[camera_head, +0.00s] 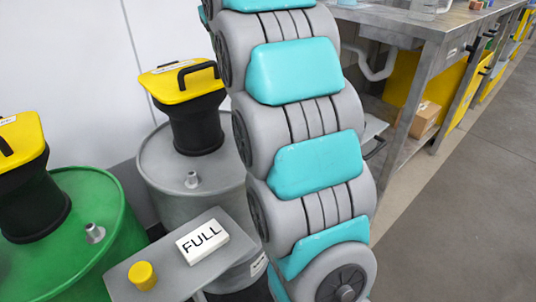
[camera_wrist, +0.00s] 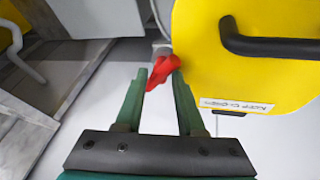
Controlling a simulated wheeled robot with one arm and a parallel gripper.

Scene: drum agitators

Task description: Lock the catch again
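In the wrist view, my gripper (camera_wrist: 161,78) has its two green fingers apart, with a small red catch (camera_wrist: 162,70) between the tips. The catch sits at the left edge of a yellow lid (camera_wrist: 275,75) with a black handle (camera_wrist: 265,43) and a white label (camera_wrist: 237,105). In the head view, my arm hides my gripper and the catch. I cannot tell from it which lid the catch belongs to.
In the head view, a green drum (camera_head: 85,235) and a grey drum (camera_head: 165,165) carry yellow-topped black units. A grey stand (camera_head: 160,265) holds a white "FULL" sign (camera_head: 202,241) and a yellow knob (camera_head: 142,275). A metal workbench (camera_head: 395,20) stands at upper right; the floor beside it is clear.

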